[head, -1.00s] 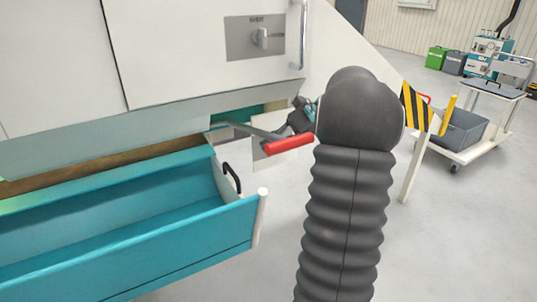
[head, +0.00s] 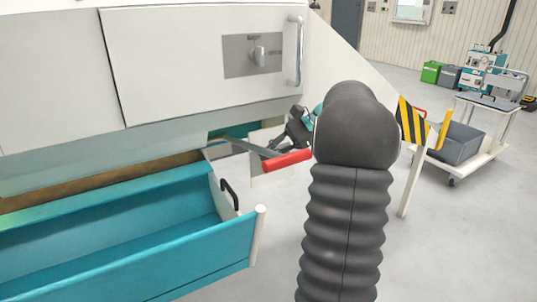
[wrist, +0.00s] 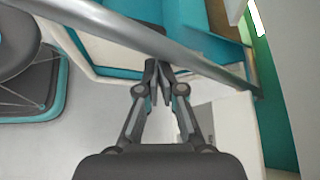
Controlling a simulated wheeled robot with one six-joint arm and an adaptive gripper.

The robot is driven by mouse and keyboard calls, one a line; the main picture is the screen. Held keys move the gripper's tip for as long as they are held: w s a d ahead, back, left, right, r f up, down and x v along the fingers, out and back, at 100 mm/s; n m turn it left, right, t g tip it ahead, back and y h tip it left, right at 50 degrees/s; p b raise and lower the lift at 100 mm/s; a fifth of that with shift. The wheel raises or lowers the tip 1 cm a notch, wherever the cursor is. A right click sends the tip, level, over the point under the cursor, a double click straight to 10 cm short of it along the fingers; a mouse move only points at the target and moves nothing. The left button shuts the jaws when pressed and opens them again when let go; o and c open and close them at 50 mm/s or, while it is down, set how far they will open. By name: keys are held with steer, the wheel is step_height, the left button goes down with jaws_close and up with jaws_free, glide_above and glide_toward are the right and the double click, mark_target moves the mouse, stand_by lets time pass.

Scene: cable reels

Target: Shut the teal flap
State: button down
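The teal flap (head: 130,265) appears to be the long teal front of the trough at lower left in the head view. It stands open, tilted outward, with a white post at its right end and a black handle on the end wall. My gripper (head: 297,130) is right of and behind it, partly hidden by my arm, near a grey lever with a red grip (head: 287,160). In the wrist view my gripper (wrist: 158,72) has its fingertips together with nothing seen between them. Teal surfaces (wrist: 185,15) lie beyond; I cannot tell whether they are the flap.
A grey bar (wrist: 140,35) crosses close before the wrist camera. A white cabinet (head: 180,75) with a latch stands above the trough. A striped yellow-black guard (head: 411,122) is right of my arm. A cart (head: 485,155) stands farther right. Floor between is clear.

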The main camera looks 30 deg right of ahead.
steer(key=d+r, duration=0.1)
steer(key=d, duration=0.8)
steer(key=shift+s+d, duration=0.2)
steer(key=shift+s, duration=0.1)
